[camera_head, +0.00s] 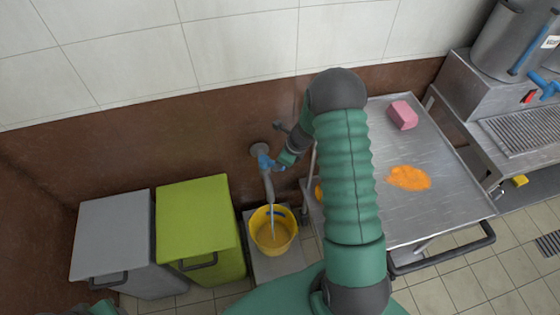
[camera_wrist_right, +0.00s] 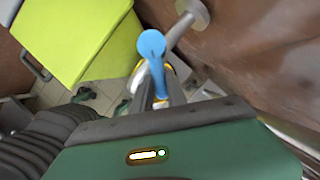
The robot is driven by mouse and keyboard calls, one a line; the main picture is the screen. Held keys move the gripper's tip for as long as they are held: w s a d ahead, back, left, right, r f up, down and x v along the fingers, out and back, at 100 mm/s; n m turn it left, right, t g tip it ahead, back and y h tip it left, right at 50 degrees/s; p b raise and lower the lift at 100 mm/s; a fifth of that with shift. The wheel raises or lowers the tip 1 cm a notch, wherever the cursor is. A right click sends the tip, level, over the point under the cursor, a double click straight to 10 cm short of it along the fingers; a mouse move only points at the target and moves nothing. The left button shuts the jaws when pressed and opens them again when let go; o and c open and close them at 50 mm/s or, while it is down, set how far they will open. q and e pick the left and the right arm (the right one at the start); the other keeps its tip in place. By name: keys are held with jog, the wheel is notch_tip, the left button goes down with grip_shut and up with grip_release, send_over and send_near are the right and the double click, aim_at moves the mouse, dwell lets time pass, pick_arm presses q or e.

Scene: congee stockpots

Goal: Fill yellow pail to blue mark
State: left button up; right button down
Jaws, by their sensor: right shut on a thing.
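A yellow pail (camera_head: 291,240) stands upright on a low grey stand below a wall tap. A blue mark (camera_head: 279,211) shows on its inner far wall. The tap's grey spout (camera_head: 269,188) points down into the pail, and a thin pale streak runs from it to the yellowish inside. I cannot tell the exact water level. My right gripper (camera_head: 284,160) is shut on the tap's blue handle (camera_head: 263,161). The handle also shows in the right wrist view (camera_wrist_right: 152,44), in front of the gripper fingers. My left gripper is out of view.
A green bin (camera_head: 195,215) and a grey bin (camera_head: 112,235) stand left of the pail. A steel cart (camera_head: 440,190) on the right carries a pink block (camera_head: 403,115) and an orange spill (camera_head: 408,178). A steel counter with a pot (camera_head: 505,40) is at the far right.

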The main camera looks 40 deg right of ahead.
jog(key=shift+w+r, duration=0.3)
jog(key=shift+w, duration=0.05)
jog(key=c, duration=1.6)
grip_release()
jog(key=shift+o, duration=1.3)
jog(key=shift+a+f, duration=0.1)
jog(key=shift+s, duration=0.1)
jog(key=shift+f, duration=0.1)
jog(key=shift+p+v, duration=1.5)
jog(key=shift+v, duration=6.9)
jog(key=shift+s, duration=0.1)
